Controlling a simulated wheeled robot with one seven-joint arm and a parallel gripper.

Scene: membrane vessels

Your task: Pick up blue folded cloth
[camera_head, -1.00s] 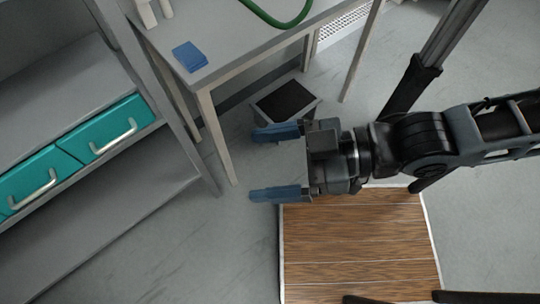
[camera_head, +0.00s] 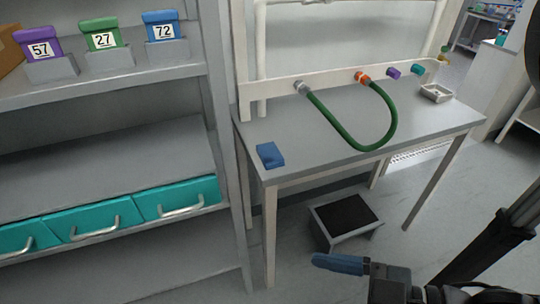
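The blue folded cloth (camera_head: 270,155) lies flat near the front left corner of the grey table (camera_head: 330,150). My gripper (camera_head: 335,290) is at the bottom edge of the view, below and to the right of the cloth and well apart from it. One blue finger shows, with bare floor beneath it. The other finger is cut off by the frame. The gripper looks open and holds nothing that I can see.
A shelf unit (camera_head: 234,160) with teal drawers (camera_head: 94,221) stands left of the table. A green hose (camera_head: 345,139) loops over the tabletop. A small metal dish (camera_head: 436,93) sits at the right. A black-topped step (camera_head: 345,220) is under the table.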

